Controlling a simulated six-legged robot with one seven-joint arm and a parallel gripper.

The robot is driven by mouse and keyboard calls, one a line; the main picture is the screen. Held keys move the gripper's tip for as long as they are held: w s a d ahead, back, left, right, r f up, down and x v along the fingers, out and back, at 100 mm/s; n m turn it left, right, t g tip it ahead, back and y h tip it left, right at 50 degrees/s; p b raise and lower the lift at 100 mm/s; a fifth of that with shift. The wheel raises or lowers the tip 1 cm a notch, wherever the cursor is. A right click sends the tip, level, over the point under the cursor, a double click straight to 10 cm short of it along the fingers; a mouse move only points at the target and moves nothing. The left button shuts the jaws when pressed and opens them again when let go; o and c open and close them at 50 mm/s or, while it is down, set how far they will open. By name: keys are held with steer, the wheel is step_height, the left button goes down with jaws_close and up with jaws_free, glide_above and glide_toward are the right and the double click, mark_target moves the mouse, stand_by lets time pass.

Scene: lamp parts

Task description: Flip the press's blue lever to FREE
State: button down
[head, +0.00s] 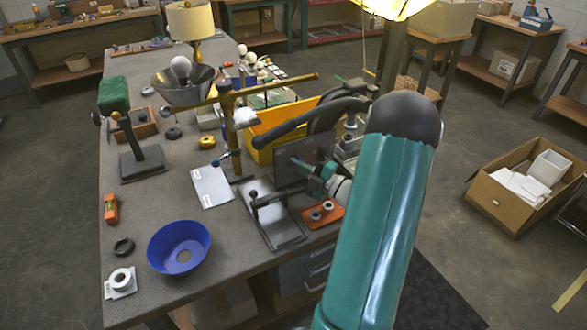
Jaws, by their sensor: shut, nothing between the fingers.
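My gripper (296,162) is shut and empty at the middle of the bench, in front of a dark upright plate (305,150). Below and left of it is a flat steel base (283,228) with a dark, ball-ended handle (254,196); I cannot tell whether this is part of the press. A small blue piece (216,163) sits beside the brass post (230,125), left of my gripper and apart from it. It may be the lever; its setting is too small to read. A green-headed stand (114,95) with a dark base is at the left.
An orange tray (323,214) with rings is below my gripper. A yellow bin (276,126) and metal bowl (183,86) stand behind. A brass bar (280,84) crosses above the bench.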

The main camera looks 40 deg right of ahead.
steer(key=shift+s+d+m+t, duration=0.15)
steer(key=shift+d+m+t, duration=0.4)
steer(key=shift+m, duration=0.35)
steer(key=shift+s+d+f, duration=0.1)
steer(key=shift+s+d, duration=0.05)
steer(key=shift+d, duration=0.35)
steer(key=shift+s+d, duration=0.15)
steer(key=shift+d, duration=0.3)
steer(key=shift+d, duration=0.1)
